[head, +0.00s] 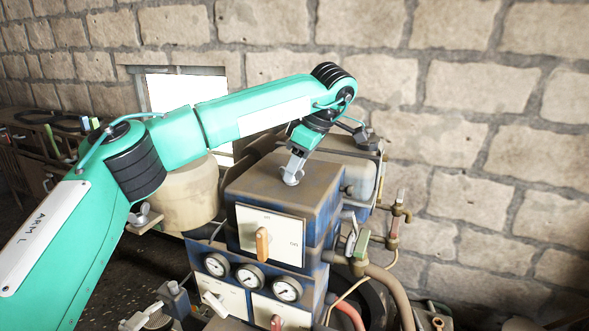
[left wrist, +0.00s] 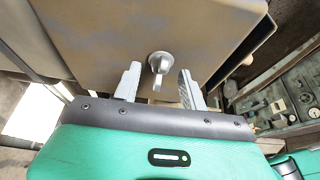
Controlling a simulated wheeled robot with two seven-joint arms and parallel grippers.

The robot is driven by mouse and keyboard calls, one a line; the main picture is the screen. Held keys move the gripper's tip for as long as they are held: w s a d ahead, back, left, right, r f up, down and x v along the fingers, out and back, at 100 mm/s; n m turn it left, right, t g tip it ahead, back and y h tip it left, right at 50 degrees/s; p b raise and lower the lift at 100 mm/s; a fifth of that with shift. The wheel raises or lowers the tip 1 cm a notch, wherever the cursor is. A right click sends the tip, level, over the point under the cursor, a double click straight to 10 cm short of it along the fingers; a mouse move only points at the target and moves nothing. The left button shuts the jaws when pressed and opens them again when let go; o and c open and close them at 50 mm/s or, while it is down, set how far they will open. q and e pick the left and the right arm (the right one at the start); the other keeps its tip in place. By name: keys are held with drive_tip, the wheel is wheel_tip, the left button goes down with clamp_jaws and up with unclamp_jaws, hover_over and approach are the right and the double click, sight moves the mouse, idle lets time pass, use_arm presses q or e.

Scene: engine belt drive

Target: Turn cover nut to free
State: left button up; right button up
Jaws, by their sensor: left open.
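The cover nut (left wrist: 160,64) is a grey wing-shaped knob on top of the brown cover (left wrist: 110,30) in the left wrist view. My left gripper (left wrist: 158,86) is open, with one finger on each side of the nut and a visible gap to each. In the head view my left gripper (head: 293,172) points down at the top of the box-shaped cover (head: 262,190), and the nut shows only as a small grey piece at the fingertips. I cannot tell how high the fingers are above the cover. My right gripper is not in view.
Below the cover, a panel (head: 270,236) has an orange handle, with several round gauges (head: 249,277) beneath. Pipes and a valve (head: 392,225) stand at the right. A beige tank (head: 188,195) stands left of the cover. A stone wall (head: 480,110) closes off the back.

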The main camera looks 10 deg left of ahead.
use_arm(q)
drive_tip(key=w+v, duration=0.1)
drive_tip(key=v, duration=1.1)
drive_tip(key=shift+s+d+r, duration=0.2)
drive_tip(key=shift+s+r, duration=0.2)
drive_tip(key=shift+s, duration=0.1)
